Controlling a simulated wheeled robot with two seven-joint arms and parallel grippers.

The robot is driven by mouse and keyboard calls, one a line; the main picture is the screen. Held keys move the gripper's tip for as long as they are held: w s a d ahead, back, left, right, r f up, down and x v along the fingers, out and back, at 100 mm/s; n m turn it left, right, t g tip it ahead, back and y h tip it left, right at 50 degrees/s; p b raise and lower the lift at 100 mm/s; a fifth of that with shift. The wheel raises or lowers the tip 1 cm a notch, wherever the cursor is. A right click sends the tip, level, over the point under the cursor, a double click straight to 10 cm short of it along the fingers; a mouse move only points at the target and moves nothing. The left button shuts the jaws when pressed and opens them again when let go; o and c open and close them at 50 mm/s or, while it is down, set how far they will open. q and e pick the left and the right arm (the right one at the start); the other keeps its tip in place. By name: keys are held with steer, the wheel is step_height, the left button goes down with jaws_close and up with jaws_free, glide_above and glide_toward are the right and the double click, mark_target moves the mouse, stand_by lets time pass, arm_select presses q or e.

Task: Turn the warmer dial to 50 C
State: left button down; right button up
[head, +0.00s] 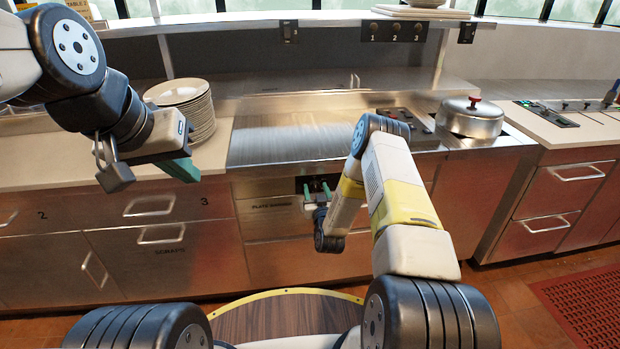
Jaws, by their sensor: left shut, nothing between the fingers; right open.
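The plate warmer (272,205) is a steel drawer front under the counter, with its name in dark letters. A small black control panel (301,183) sits at its upper right. My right gripper (316,189) is in front of this panel, its two green fingers apart and pointing at it. The dial itself is too small and too covered by the fingers to make out, so its setting cannot be read. I cannot tell whether the fingers touch it. My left gripper (181,170) is shut and empty, held above the counter's front edge at the left.
A stack of plates (182,100) stands on the left counter behind my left gripper. A steel griddle (290,132) lies above the warmer. A domed lid (470,117) with a red knob is at the right. Drawer handles (150,206) stick out at left and right.

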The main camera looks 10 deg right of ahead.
jaws_close()
steer(key=shift+m, duration=0.5)
steer(key=m, duration=0.4)
steer(key=shift+d+f+m, duration=0.1)
steer(key=shift+m, duration=0.3)
steer(key=m, duration=0.5)
steer(key=shift+m, duration=0.4)
jaws_free()
